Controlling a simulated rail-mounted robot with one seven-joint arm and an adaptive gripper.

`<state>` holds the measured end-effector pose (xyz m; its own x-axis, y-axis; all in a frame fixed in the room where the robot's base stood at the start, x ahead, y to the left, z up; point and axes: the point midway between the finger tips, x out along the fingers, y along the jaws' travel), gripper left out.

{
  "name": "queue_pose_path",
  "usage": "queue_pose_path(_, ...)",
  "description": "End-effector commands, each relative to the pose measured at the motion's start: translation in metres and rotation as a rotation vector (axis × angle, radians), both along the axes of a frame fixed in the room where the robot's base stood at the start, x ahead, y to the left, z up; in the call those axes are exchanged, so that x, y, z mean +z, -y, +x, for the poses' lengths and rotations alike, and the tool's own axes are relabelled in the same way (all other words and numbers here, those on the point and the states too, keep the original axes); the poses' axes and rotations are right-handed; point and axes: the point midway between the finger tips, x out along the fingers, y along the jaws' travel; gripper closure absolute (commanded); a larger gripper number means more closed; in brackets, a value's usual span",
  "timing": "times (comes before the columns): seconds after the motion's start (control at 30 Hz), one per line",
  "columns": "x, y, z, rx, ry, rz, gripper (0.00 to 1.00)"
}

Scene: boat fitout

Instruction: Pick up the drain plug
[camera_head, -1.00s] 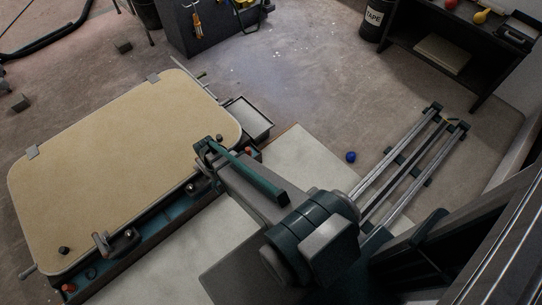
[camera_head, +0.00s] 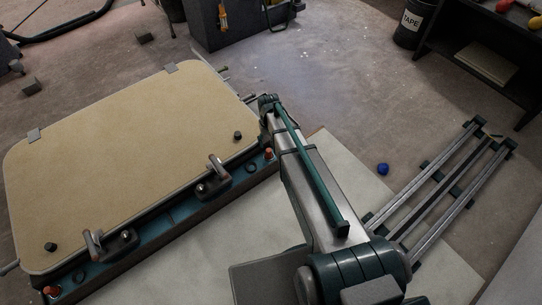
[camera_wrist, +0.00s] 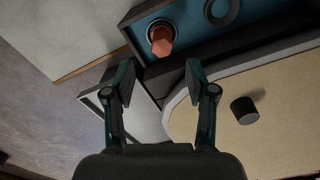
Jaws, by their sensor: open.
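An orange hex-headed plug (camera_wrist: 161,38), which looks like the drain plug, stands in a dark round seat in the teal channel at the top of the wrist view. In the head view an orange plug (camera_head: 268,153) shows at the right end of the teal channel, close to my arm, and another orange plug (camera_head: 51,291) at the left end. My gripper (camera_wrist: 158,80) is open with nothing between its fingers. The orange plug appears beyond the fingertips, apart from them. In the head view my gripper (camera_head: 268,103) is at the tan panel's right corner, its fingers unclear.
The tan panel (camera_head: 120,150) carries dark knobs, one of them (camera_wrist: 244,110) right of my fingers. Two upright latch handles (camera_head: 217,172) line its near edge. A black ring (camera_wrist: 222,10) lies in the channel. A grey tray (camera_wrist: 145,112) lies below my gripper. A blue ball (camera_head: 382,169) is on the floor.

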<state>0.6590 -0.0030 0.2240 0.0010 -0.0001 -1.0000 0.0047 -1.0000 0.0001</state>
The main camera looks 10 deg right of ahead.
Motion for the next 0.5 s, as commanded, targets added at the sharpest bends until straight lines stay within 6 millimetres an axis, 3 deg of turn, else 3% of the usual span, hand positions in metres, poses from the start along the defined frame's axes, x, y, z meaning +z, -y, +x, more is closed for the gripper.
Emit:
queue_pose_path(0.1,-0.021,0.0,0.0,0.0,-0.002,0.0,0.44)
queue_pose_path(0.37,-0.037,-0.001,-0.001,0.0,-0.001,0.0,0.44)
queue_pose_path(0.5,-0.056,-0.002,-0.002,0.0,-0.002,0.0,0.44)
